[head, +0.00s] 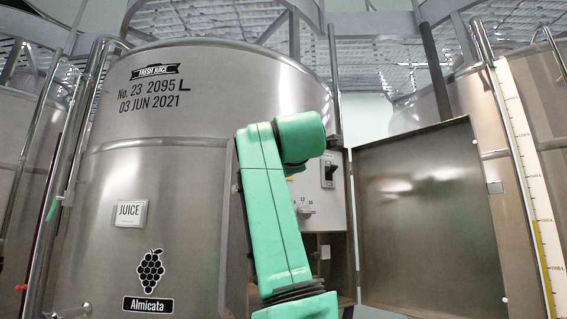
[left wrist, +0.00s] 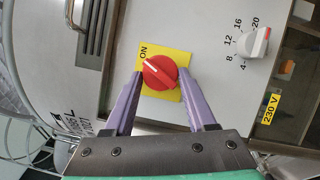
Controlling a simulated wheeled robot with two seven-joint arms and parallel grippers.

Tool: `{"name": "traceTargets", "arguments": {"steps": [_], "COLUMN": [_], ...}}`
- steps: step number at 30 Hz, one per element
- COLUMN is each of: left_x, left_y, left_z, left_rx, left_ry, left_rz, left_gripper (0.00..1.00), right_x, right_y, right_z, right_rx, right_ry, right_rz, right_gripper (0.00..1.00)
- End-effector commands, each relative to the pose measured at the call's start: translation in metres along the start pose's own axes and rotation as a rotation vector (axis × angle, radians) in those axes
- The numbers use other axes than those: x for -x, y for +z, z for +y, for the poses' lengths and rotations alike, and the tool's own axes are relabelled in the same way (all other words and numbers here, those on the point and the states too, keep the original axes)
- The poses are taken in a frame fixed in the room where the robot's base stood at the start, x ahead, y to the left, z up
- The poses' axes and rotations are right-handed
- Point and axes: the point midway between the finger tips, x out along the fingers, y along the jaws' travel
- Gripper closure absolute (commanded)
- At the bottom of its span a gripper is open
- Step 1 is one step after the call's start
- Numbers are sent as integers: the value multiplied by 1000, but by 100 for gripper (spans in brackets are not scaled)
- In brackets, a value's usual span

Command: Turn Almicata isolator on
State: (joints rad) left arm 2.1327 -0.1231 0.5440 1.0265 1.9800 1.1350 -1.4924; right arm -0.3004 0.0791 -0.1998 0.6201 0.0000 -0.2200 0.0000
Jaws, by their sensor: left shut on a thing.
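The isolator is a red rotary knob (left wrist: 160,73) on a yellow plate (left wrist: 176,93) marked ON, on a grey panel in the left wrist view. Its white line points up and left, towards the ON lettering. My left gripper (left wrist: 160,75) has its two purple fingers on either side of the knob, shut on it. In the head view my green arm covers the knob and the gripper. The Almicata label (head: 149,304) with a grape picture is on the steel vat (head: 190,140) beside the open control box (head: 327,215). My right gripper is not in view.
The box door (head: 430,215) stands open to the right. A white dial (left wrist: 254,42) numbered 4 to 20 and a 230 V label (left wrist: 270,108) are near the knob. A dark switch (head: 328,173) is high in the box. Vertical pipes flank the vat.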

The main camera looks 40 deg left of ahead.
Motion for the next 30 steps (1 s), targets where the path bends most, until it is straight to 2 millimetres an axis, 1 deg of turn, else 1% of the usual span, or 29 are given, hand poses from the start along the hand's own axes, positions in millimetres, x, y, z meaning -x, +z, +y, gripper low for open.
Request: {"name": "traceTargets", "arguments": {"steps": [1,6,13,20,30], "left_x": [0,0,0,0,0], "left_y": [1,1,1,1,1], "left_z": [4,5,6,5,4], "left_rx": [-33,-146,-248,-289,-294], "left_ry": [-11,-58,-99,-117,-119], "left_rz": [0,3,7,8,9], "left_gripper": [99,99,99,99,99], "right_x": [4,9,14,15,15], "right_y": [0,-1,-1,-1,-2], "right_z": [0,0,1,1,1], "right_rx": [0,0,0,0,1], "right_ry": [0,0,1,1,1], "right_rz": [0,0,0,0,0], "right_gripper": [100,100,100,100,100]}}
